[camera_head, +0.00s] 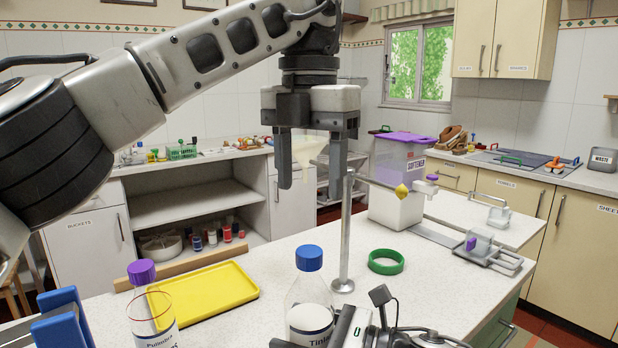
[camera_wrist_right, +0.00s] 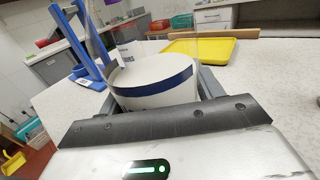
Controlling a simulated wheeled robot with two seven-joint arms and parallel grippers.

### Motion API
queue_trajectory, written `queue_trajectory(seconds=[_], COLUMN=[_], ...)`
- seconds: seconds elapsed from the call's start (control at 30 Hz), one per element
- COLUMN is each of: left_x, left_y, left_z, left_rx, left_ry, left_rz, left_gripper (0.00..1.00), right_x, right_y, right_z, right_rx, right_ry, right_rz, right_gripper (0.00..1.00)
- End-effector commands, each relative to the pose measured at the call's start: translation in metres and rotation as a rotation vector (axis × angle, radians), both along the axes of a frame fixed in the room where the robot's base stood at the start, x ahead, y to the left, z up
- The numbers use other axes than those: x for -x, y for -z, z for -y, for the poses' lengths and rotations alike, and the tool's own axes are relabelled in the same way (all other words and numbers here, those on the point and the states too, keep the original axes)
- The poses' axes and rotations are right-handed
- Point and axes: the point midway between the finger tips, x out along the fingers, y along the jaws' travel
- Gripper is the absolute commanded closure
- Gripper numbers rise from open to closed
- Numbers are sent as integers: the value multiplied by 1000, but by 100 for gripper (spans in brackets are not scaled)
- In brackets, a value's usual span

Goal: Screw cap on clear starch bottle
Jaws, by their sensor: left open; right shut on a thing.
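I cannot tell how tight the cap is. My right gripper (camera_head: 319,337) is shut around this bottle's lower part; the right wrist view shows its white label with a dark blue band (camera_wrist_right: 152,82) between the fingers. My left gripper (camera_head: 311,165) is open and empty, pointing down high above the table, above and behind the blue cap. A second clear bottle (camera_head: 154,312), purple-capped, stands at the left. No label reading starch is legible.
A yellow tray (camera_head: 205,289) lies behind the bottles. A metal stand (camera_head: 346,240) rises beside the blue-capped bottle, with a green ring (camera_head: 386,262) to its right. A purple-lidded softener container (camera_head: 399,185) stands farther back. A blue rack (camera_head: 62,320) is at the left edge.

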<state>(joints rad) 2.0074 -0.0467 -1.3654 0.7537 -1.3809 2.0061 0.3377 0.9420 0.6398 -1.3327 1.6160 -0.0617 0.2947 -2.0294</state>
Motion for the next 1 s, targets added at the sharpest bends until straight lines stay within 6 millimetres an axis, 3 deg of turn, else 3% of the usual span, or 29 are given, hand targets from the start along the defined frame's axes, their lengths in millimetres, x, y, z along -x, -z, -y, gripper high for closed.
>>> queue_trajectory(seconds=[0.2, 0.5, 0.53, 0.6, 1.0], left_x=[0, 0, 0, 0, 0], left_y=[-16, -18, -18, -18, -16], left_z=[0, 0, 0, 0, 0], left_rx=[-2, -1, -1, -1, -1], left_ry=[-2, 0, 0, -1, -1], left_rz=[2, 2, 2, 2, 2], left_gripper=[43, 43, 43, 43, 43], right_x=[0, 0, 0, 0, 2], right_y=[0, 0, 0, 0, 1], right_z=[0, 0, 0, 0, 8], right_rx=[1, 0, 0, 0, 1], right_ry=[0, 0, 0, 0, 2], right_rz=[0, 0, 0, 0, 0], right_gripper=[98, 98, 29, 9, 9])
